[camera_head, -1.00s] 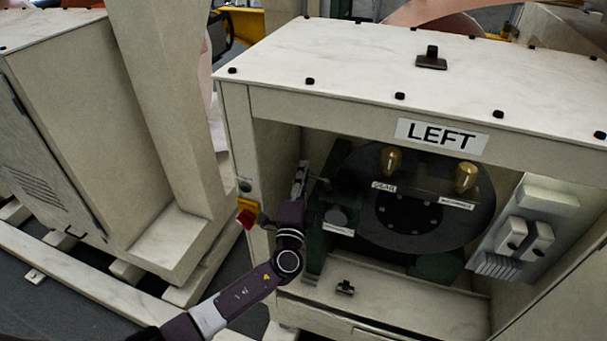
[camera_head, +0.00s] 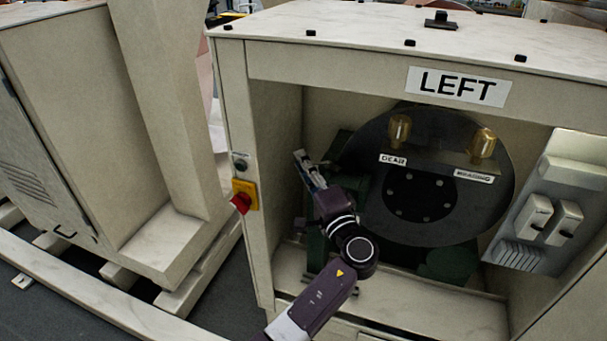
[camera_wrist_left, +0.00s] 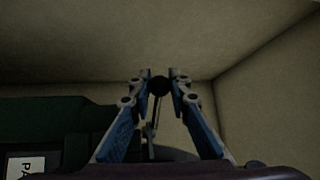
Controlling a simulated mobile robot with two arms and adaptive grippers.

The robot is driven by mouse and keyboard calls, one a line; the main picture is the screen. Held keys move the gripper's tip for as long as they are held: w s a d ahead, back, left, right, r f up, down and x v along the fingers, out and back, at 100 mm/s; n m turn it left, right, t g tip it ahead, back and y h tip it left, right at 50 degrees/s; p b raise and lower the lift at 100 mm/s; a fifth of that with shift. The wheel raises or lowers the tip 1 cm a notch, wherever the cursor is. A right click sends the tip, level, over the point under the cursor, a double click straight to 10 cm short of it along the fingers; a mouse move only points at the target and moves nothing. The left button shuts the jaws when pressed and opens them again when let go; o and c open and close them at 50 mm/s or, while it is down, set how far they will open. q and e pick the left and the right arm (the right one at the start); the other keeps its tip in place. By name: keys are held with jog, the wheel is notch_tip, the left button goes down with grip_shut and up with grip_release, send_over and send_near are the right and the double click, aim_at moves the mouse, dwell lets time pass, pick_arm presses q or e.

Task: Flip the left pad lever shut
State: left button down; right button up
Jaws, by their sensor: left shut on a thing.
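In the head view my left gripper (camera_head: 304,164) is inside the open cabinet marked LEFT (camera_head: 290,70), in front of the green machine housing (camera_head: 345,170) at the left of the dark disc. In the left wrist view my left gripper (camera_wrist_left: 159,84) has its blue-padded fingers closing in at the tips on a dark round knob, the end of the pad lever (camera_wrist_left: 159,88). A thin rod runs down from the knob between the fingers. In the head view the lever cannot be made out behind the gripper. My right gripper is not in view.
A dark disc (camera_head: 462,220) with two amber cups stands right of the gripper. The cabinet's left post carries a yellow and red switch (camera_head: 244,196). A grey switch box (camera_head: 545,215) is on the right wall. A partly cut-off label (camera_wrist_left: 25,167) shows on the green housing.

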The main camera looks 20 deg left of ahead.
pick_arm(q)
jog(key=shift+s+d+f+g, duration=0.1)
jog(key=shift+f+g, duration=0.05)
jog(key=shift+g, duration=0.15)
jog(key=c, duration=1.8)
grip_release()
jog(key=shift+o, duration=0.2)
jog(key=shift+r, duration=0.2)
